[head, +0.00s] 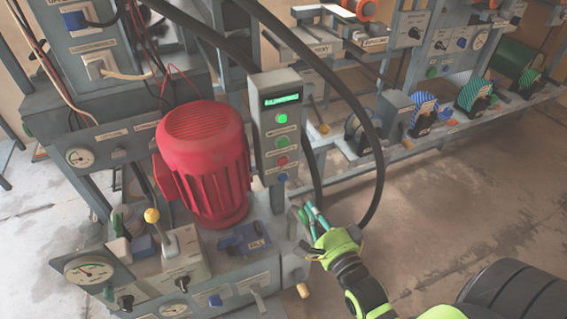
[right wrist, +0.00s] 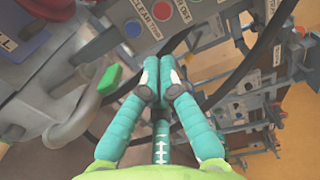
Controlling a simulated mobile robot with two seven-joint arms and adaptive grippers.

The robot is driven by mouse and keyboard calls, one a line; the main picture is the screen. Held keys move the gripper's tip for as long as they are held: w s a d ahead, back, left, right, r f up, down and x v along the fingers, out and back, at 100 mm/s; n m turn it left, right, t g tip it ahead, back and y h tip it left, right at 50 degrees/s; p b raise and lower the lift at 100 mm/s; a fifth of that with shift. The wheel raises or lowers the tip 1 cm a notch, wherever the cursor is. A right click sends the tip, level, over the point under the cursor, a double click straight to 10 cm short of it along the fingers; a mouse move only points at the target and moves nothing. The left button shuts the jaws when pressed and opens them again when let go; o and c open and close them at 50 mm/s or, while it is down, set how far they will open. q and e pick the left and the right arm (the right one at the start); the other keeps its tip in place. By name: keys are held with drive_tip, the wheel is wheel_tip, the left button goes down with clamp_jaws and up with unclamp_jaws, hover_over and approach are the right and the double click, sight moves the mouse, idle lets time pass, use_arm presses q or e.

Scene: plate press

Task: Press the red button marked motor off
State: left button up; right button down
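The red button (head: 282,161) is low on the front of a grey upright control box (head: 265,135), between a green button (head: 282,142) above and a blue button (head: 282,177) below. The labels are too small to read in the head view. My right gripper (head: 308,210) is below and slightly right of the box, apart from the buttons. In the right wrist view its teal fingers (right wrist: 158,68) are together and look empty. Part of the button panel shows beyond them at the top, with lettering such as "CLEAR". My left gripper is out of view.
A large red motor (head: 205,160) stands left of the box. Black hoses (head: 372,130) arch behind and right of it. A yellow-knobbed lever (head: 152,216) and a blue block (head: 245,238) sit on the bench. Bare floor (head: 440,190) lies to the right.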

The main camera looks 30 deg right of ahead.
sight(285, 160)
drive_tip(key=shift+w+d+r, duration=0.1)
drive_tip(key=shift+w+r, duration=0.05)
drive_tip(key=shift+r, duration=0.25)
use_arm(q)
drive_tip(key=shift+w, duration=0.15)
use_arm(e)
drive_tip(key=shift+r, duration=0.1)
drive_tip(key=w, duration=0.4)
drive_tip(key=w+b, duration=0.1)
drive_tip(key=w, duration=0.3)
drive_tip(key=w+b, duration=0.1)
drive_tip(key=w, duration=0.4)
drive_tip(key=shift+d, duration=0.35)
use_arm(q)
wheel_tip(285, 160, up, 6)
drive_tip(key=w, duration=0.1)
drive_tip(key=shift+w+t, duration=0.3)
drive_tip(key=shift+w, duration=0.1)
use_arm(e)
drive_tip(key=shift+w, duration=0.45)
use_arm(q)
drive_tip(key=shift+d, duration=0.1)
